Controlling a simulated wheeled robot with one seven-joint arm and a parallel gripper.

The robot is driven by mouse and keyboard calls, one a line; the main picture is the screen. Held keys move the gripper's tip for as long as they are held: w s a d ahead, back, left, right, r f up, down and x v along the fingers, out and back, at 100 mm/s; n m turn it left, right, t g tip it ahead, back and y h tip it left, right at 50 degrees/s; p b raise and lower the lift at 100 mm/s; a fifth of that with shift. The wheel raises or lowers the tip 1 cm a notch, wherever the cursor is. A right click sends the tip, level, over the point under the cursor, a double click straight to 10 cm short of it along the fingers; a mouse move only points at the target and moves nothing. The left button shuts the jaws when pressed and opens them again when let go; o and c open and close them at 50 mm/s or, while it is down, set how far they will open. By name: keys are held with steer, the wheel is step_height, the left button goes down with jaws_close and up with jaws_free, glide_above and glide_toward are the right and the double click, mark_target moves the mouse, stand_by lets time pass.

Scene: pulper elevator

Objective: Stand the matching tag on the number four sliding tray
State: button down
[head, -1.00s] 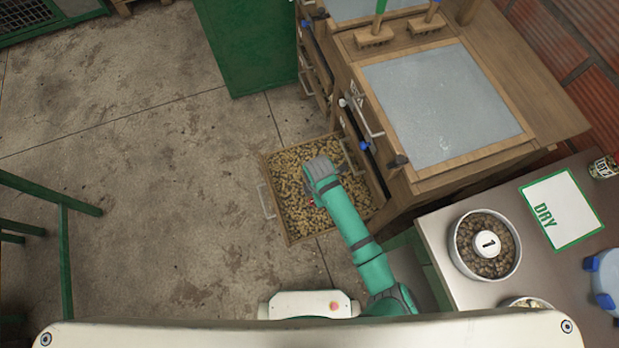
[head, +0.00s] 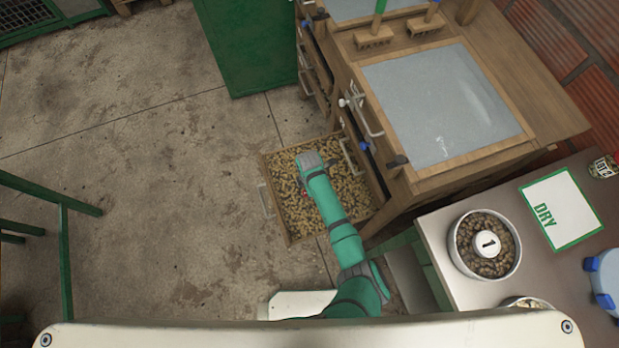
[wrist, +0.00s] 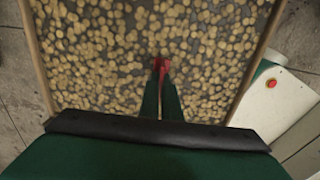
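A sliding tray (head: 286,240) is pulled out low from the wooden cabinet and is full of pale brown beans. It fills most of the wrist view (wrist: 40,60). I can read no number on it. My gripper (wrist: 160,66) is over the beans, pointing down, with its red fingertips close together. I see no tag between them. In the head view the gripper is mostly hidden under my wrist. A round white tag marked 1 (head: 487,243) stands on the beans in a metal bowl (head: 459,262) on the right table. No tag marked four shows.
The wooden cabinet (head: 550,115) has a grey top panel, handles and brushes. The right table (head: 440,232) holds a DRY sign (head: 562,208), a can (head: 603,167), a blue-and-white object (head: 604,280) and a partly seen second bowl (head: 525,302). Open floor lies left of the tray.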

steer(key=shift+f, duration=0.5)
steer(key=c, duration=2)
jaws_free()
steer(key=shift+f, duration=0.1)
